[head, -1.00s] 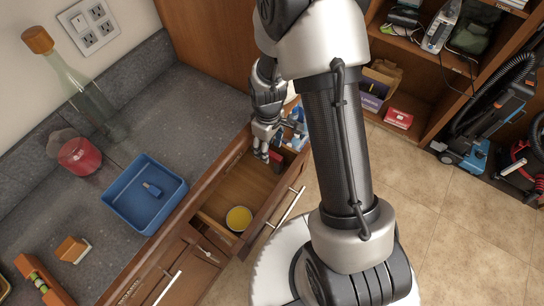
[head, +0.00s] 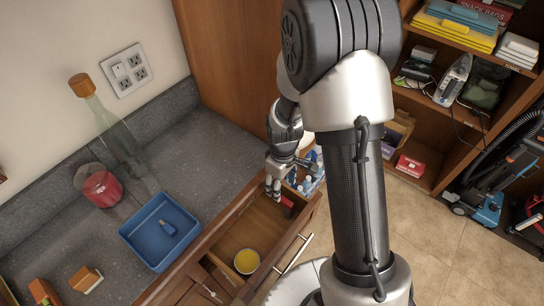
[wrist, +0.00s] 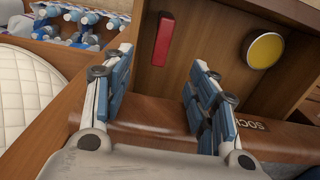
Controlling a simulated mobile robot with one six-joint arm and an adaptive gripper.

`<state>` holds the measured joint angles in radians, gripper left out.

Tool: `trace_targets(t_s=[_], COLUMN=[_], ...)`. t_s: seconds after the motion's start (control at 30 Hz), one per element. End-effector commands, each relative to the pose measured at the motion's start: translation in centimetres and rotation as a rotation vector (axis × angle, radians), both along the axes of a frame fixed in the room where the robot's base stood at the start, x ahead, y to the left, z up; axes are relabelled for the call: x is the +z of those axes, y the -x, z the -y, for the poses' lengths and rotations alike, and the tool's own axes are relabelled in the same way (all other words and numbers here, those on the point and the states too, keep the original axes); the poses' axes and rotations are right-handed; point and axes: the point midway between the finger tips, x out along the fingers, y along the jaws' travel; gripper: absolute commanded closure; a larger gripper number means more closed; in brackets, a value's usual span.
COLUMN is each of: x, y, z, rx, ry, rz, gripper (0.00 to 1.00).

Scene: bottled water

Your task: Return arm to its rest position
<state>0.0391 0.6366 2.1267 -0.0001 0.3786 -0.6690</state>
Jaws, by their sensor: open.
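My gripper (head: 274,188) is open and empty over the far end of an open wooden drawer (head: 240,238) in the head view. In the wrist view its blue-padded fingers (wrist: 160,82) are spread apart with nothing between them. A red item (head: 288,202) lies in the drawer close to the gripper; it also shows in the wrist view (wrist: 164,41). My arm stretches down the right-centre of the head view and hides part of the floor and shelf.
A yellow round item (head: 247,261) sits in the drawer. Bottles in a carrier (head: 312,181) stand beside the drawer, also in the wrist view (wrist: 78,18). The counter holds a blue tray (head: 126,236), a glass bottle (head: 115,130) and a red jar (head: 101,187). Shelves are at right.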

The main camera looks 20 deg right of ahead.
Motion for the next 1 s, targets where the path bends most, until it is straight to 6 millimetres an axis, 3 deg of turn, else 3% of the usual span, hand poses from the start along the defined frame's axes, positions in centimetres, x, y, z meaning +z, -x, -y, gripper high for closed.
trace_targets(t_s=[0.2, 0.33, 0.47, 0.67, 0.8, 1.0], x=[0.2, 2.4, 7.1, 15.6, 20.6, 25.8], y=[0.0, -0.2, 0.1, 2.7, 5.5, 10.7], z=[0.0, -0.1, -0.2, -0.6, -0.8, -1.2], rx=[-0.002, -0.028, -0.087, -0.216, -0.308, -0.440], ry=[0.000, 0.001, -0.001, -0.012, -0.028, -0.061], rz=[0.003, 0.026, 0.069, 0.154, 0.212, 0.292], gripper=[0.47, 0.47, 0.47, 0.47, 0.47, 0.47])
